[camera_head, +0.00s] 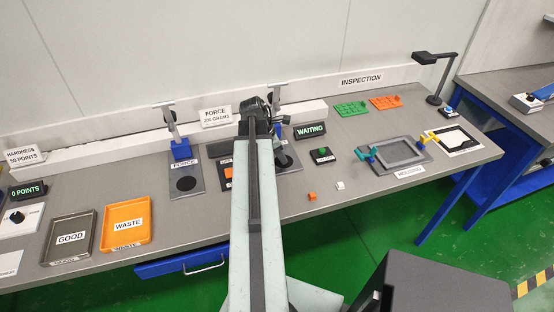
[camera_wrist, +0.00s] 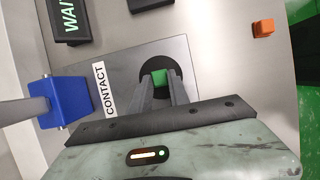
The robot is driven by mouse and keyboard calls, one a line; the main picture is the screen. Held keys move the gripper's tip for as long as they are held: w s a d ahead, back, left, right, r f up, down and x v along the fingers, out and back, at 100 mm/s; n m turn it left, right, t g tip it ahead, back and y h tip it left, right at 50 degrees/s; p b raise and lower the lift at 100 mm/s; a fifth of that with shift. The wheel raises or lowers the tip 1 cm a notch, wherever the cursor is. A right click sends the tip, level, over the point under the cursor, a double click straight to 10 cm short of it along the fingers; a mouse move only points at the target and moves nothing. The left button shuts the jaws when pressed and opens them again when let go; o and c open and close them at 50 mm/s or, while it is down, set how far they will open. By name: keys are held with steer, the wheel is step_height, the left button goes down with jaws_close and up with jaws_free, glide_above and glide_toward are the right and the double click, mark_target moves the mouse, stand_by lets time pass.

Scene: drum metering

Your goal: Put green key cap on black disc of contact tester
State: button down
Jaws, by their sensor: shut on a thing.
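In the wrist view my gripper (camera_wrist: 160,82) is shut on the green key cap (camera_wrist: 160,77), which shows between the two dark fingertips. The cap is over the black disc (camera_wrist: 148,66) of the contact tester. I cannot tell whether the cap touches the disc. The tester's grey plate (camera_wrist: 195,55) carries a CONTACT label (camera_wrist: 104,90), and its blue press head (camera_wrist: 62,103) stands to the left of the disc. In the head view my arm hides much of the tester; its blue part (camera_head: 278,130) shows just beyond the arm. The cap is not seen there.
An orange cube (camera_head: 312,196) and a white cube (camera_head: 340,186) lie near the front. The FORCE tester (camera_head: 185,170) stands left of my arm.

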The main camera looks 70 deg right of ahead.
steer(key=shift+s+f+b, duration=0.2)
steer(key=shift+b, duration=0.1)
steer(key=c, duration=1.2)
jaws_free()
steer(key=shift+r, duration=0.1)
steer(key=shift+c, duration=0.2)
steer(key=p+v, duration=1.1)
steer(key=v, duration=0.1)
steer(key=shift+r+p, duration=0.15)
steer(key=shift+p, duration=0.2)
